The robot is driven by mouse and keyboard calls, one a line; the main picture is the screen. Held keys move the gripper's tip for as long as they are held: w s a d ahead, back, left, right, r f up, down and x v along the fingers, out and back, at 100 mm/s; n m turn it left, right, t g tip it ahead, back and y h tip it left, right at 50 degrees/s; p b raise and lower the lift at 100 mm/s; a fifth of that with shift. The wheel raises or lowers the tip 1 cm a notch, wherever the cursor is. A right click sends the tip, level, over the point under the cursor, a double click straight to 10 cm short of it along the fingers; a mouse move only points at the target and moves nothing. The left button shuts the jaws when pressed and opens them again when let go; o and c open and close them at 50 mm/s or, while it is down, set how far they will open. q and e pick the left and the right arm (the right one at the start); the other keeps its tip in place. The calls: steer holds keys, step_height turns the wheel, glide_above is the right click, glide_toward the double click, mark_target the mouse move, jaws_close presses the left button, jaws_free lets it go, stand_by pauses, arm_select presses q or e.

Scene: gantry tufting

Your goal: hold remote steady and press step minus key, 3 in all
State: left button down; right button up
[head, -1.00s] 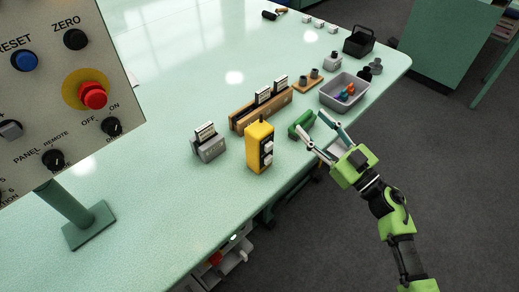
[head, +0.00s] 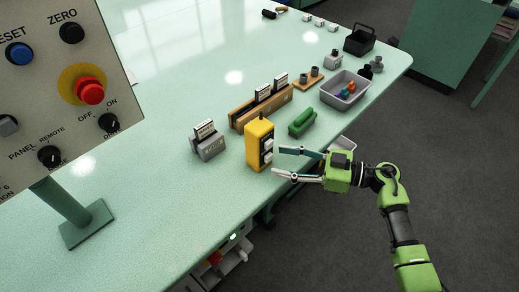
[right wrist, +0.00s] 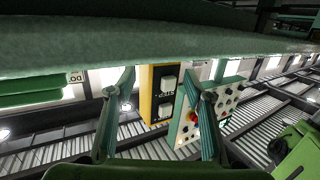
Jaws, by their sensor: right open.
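The yellow remote (head: 255,146) stands upright on the green table, its face with two pale keys turned to the right. My right gripper (head: 277,160) is open and empty. Its fingers point left at the key face, with a small gap that I cannot measure. In the right wrist view the remote (right wrist: 147,94) shows between the open fingers, its two white keys facing the camera. The marking by the keys is too small to read surely. My left gripper is not in view.
A green-topped block (head: 302,121), a grey tray (head: 338,97) with coloured pieces, and a wooden card rack (head: 247,117) stand behind the remote. A grey card holder (head: 209,147) is to its left. A control panel (head: 40,110) fills the upper left. The front table is clear.

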mark_target(268, 165)
steer(key=x, duration=0.4)
steer(key=shift+w+a+p, duration=0.1)
steer(key=shift+a+p, duration=0.2)
steer(key=shift+a, duration=0.1)
steer(key=shift+x, duration=0.75)
jaws_close()
steer(key=shift+o, duration=1.3)
jaws_free()
